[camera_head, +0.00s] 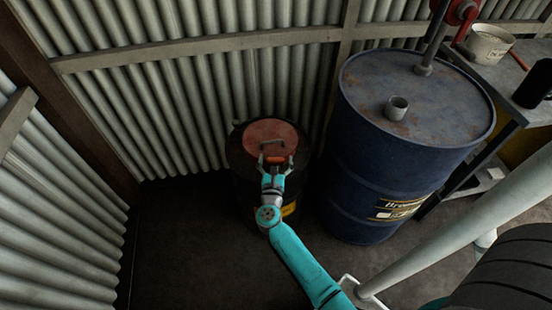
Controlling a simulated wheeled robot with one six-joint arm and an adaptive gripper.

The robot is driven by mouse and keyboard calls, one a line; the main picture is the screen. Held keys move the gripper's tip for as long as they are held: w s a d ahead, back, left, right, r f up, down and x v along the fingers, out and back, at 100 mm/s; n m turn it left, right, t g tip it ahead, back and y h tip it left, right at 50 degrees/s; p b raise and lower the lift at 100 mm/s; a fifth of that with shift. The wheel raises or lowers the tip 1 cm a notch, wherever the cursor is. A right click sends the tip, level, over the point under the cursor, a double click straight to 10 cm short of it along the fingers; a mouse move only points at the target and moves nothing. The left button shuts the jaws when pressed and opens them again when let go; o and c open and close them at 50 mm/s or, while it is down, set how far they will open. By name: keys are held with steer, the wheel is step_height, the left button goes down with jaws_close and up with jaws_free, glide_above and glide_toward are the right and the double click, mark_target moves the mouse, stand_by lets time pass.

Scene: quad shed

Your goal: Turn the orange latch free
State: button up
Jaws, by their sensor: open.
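A small dark drum (243,158) with a rusty red lid (262,131) stands in the corner by the corrugated wall. The orange latch (275,159) shows at the near side of the lid. My gripper (275,157) is open right at the latch, with its fingers on either side of it as far as I can see. Whether the fingers touch the latch is too small to tell. My teal arm reaches up from the lower right and hides part of the drum's front. A thin handle shows on the lid just beyond the gripper.
A bench (492,78) with a pot is at the far right. A pale slanted pole (450,225) and a tire (508,272) are lower right. Floor at left is clear.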

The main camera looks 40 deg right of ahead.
steer(key=shift+w+d, duration=0.15)
steer(key=shift+d, duration=0.05)
steer(key=c, duration=1.2)
steer(key=shift+o, duration=0.2)
steer(key=shift+d+n+t+y, duration=0.1)
steer(key=shift+n+t+y, duration=0.8)
steer(key=shift+t+y, duration=0.2)
steer(key=shift+n+t+y, duration=0.6)
steer(key=shift+n+y, duration=0.2)
steer(key=shift+y, duration=0.1)
steer(key=o, duration=1.2)
steer(key=shift+c, duration=0.2)
